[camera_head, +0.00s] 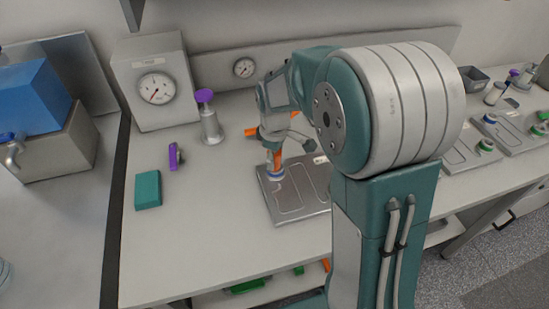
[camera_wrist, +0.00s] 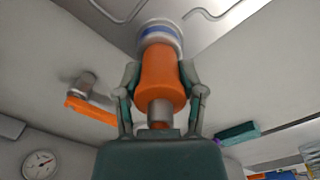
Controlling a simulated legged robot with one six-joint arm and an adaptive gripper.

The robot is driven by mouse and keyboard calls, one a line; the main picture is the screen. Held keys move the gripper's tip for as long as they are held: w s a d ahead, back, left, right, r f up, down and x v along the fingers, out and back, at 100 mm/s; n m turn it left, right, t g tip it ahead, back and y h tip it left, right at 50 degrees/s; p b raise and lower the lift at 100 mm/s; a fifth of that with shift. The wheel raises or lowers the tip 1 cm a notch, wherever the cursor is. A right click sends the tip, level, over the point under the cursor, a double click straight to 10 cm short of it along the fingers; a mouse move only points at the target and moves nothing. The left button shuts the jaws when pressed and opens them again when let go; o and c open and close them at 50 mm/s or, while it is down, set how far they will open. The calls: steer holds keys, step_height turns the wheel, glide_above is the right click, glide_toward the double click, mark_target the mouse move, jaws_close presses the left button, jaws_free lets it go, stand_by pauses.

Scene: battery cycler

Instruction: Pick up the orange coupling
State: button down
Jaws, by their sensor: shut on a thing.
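The orange coupling (camera_wrist: 161,80) fills the middle of the wrist view, with a grey metal stub at its near end. My gripper (camera_wrist: 160,85) has its two fingers on either side of it, shut on it. In the head view the coupling (camera_head: 276,157) shows small below my gripper (camera_head: 273,145), roughly upright. Its far end meets a blue-and-white ringed fitting (camera_wrist: 160,37) on a grey metal plate (camera_head: 288,209) with a winding groove. I cannot tell whether coupling and fitting are joined. My arm hides part of the plate.
A teal block (camera_head: 148,190), a purple-handled piece (camera_head: 174,157) and a purple-topped metal cylinder (camera_head: 210,125) stand left of the plate. A gauge box (camera_head: 155,88) is behind. An orange-handled fitting (camera_wrist: 90,108) lies near my gripper. More plates (camera_head: 462,157) are at right. The front left bench is clear.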

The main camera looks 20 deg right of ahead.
steer(key=shift+r, duration=0.5)
step_height(320, 180, up, 2)
steer(key=shift+r, duration=0.2)
steer(key=s+d+r, duration=0.3)
steer(key=s+r, duration=0.6)
steer(key=s, duration=0.4)
steer(key=shift+s+d+r, duration=0.3)
steer(key=shift+d, duration=0.1)
